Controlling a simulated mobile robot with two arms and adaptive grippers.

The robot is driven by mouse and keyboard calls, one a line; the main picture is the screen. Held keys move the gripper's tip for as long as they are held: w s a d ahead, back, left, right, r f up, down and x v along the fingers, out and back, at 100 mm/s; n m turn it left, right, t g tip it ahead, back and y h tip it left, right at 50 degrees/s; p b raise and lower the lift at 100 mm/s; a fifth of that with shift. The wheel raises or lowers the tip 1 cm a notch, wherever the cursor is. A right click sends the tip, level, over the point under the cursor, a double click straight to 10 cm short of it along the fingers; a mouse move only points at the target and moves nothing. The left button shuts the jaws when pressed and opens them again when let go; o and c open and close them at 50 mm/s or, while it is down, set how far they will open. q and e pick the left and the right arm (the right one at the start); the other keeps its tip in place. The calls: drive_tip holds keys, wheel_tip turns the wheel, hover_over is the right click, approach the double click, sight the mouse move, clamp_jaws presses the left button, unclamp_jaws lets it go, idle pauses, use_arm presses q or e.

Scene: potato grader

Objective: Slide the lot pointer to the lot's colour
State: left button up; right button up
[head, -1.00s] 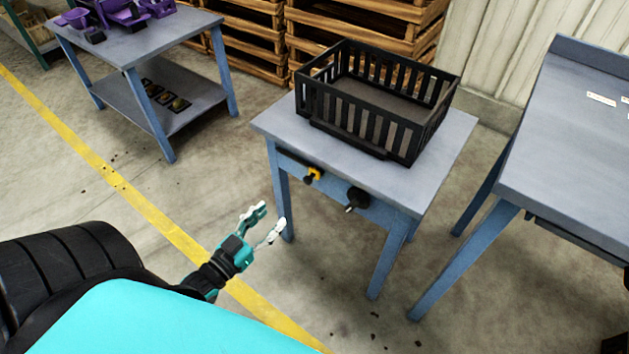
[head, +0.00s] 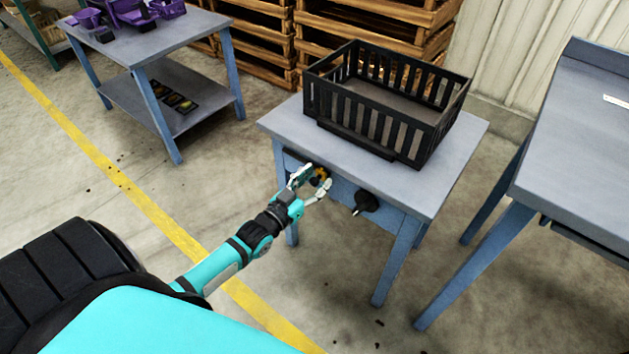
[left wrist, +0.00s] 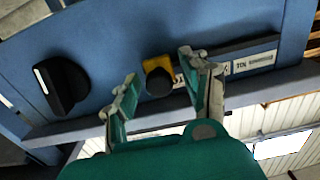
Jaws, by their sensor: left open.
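The lot pointer is a yellow slider with a round black knob, on the blue front panel of the small table. It shows in the left wrist view (left wrist: 158,77) and, partly hidden by my fingers, in the head view (head: 322,174). My left gripper (head: 317,180) is open in front of it. In the left wrist view its fingertips (left wrist: 160,80) stand on either side of the knob, with gaps beside it. A dark slot strip with white labels (left wrist: 252,62) runs to the right of the pointer; the lettering is mostly unreadable. My right gripper is out of view.
A black rotary knob (head: 366,202) sits on the same panel, also seen in the left wrist view (left wrist: 62,85). A black slatted crate (head: 386,100) stands on the table (head: 290,125). Another bench (head: 580,130) stands at the right. The floor in front is clear.

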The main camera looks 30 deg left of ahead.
sight(286, 152)
use_arm(q)
clamp_jaws()
idle(0.3)
drive_tip(key=shift+a, duration=0.15)
drive_tip(key=a, duration=0.3)
drive_tip(key=a+b, duration=0.1)
drive_tip(key=a, duration=0.3)
drive_tip(key=w+a, duration=0.1)
drive_tip(key=a, duration=0.3)
drive_tip(key=shift+f, duration=0.1)
drive_tip(key=shift+a+b, duration=0.3)
drive_tip(key=shift+a, duration=0.3)
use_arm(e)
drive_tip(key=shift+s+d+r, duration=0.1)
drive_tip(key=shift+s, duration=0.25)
use_arm(q)
unclamp_jaws()
drive_tip(key=shift+a, duration=0.1)
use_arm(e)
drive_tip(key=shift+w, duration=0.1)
